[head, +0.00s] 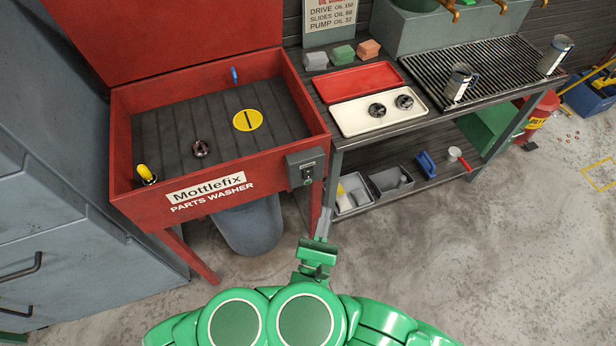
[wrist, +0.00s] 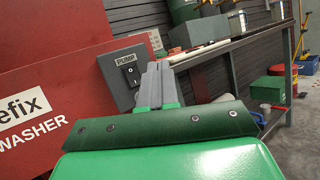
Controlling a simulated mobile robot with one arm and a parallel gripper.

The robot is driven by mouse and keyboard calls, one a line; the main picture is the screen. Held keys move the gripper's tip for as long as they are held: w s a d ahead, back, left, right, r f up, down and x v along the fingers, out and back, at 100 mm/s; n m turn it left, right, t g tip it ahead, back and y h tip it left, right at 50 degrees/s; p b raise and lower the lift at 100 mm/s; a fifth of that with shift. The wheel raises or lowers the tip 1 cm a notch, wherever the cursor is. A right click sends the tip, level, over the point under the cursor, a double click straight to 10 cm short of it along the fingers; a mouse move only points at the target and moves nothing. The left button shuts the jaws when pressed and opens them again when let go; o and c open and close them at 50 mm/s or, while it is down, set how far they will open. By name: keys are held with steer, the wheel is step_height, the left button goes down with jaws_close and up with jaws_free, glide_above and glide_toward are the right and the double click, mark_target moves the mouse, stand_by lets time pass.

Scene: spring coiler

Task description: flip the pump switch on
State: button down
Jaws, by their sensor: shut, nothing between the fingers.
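My gripper (head: 323,224) is below and slightly right of the box in the head view. In the wrist view its grey fingers (wrist: 157,78) are together and empty, just right of the rocker. I cannot tell whether they touch the box. The rocker's on or off position is too small to tell.
The washer lid (head: 160,35) stands open. A workbench (head: 440,135) to the right holds a red tray (head: 358,82), a cream tray (head: 350,118) and metal jugs. Grey bins (head: 390,182) sit on its lower shelf. The floor (head: 450,260) in front is clear.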

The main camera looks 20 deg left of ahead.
steer(key=w+a+f, duration=0.1)
steer(key=w+a, duration=0.5)
stand_by(0.8)
steer(key=shift+w+a+f, duration=0.15)
steer(key=shift+w+a, duration=0.4)
steer(key=shift+w, duration=0.05)
stand_by(2.8)
steer(key=shift+s, duration=0.15)
steer(key=shift+s+d, duration=0.4)
steer(key=shift+d, duration=0.1)
stand_by(0.4)
steer(key=s+d, duration=0.3)
steer(key=shift+s+d+r, duration=0.25)
steer(key=shift+r, duration=0.15)
